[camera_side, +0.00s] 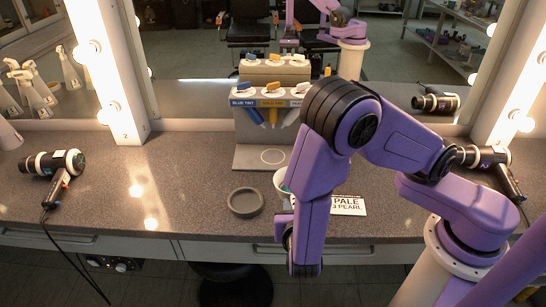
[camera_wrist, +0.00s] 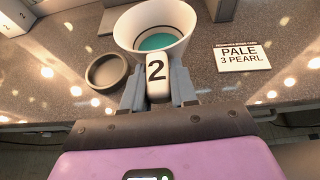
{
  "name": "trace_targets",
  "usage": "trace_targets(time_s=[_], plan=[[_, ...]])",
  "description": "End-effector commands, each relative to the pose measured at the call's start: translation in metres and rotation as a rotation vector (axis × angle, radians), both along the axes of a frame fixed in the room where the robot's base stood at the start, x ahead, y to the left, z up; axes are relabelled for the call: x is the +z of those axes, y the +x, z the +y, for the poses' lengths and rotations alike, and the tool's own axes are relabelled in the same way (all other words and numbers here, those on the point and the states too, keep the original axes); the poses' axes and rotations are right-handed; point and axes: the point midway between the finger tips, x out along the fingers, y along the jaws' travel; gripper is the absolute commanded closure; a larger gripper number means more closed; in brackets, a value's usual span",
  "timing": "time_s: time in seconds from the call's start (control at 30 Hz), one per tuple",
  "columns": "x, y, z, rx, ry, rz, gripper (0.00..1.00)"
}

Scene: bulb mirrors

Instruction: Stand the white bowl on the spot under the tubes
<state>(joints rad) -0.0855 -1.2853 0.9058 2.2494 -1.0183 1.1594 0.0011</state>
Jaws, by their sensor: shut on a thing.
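The white bowl (camera_wrist: 154,34) has a teal inside bottom and a tab marked 2. In the wrist view my gripper (camera_wrist: 157,88) is shut on this tab, one finger on each side. In the side view the bowl (camera_side: 281,181) is mostly hidden behind my arm, in front of the tube rack; I cannot tell whether it touches the counter. The tubes, blue (camera_side: 255,116), yellow (camera_side: 272,116) and white (camera_side: 292,116), hang in the rack. The spot is a pale ring (camera_side: 273,156) on the rack's base, below the tubes, and is empty.
A grey round dish (camera_side: 245,202) stands left of the bowl. A card reading PALE 3 PEARL (camera_side: 348,205) lies to the right. Hair dryers lie at far left (camera_side: 52,162) and right (camera_side: 484,157). A mirror stands behind the rack. The counter left of the rack is mostly clear.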

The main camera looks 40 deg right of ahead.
Motion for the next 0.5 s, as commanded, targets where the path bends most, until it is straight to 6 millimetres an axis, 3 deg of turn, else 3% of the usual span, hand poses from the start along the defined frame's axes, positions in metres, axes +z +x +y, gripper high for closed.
trace_targets(time_s=[0.3, 0.5], plan=[[-0.02, 0.056, 0.008, -0.027, -0.002, -0.01, 1.0], [-0.025, 0.073, 0.008, -0.033, -0.001, -0.015, 1.0]])
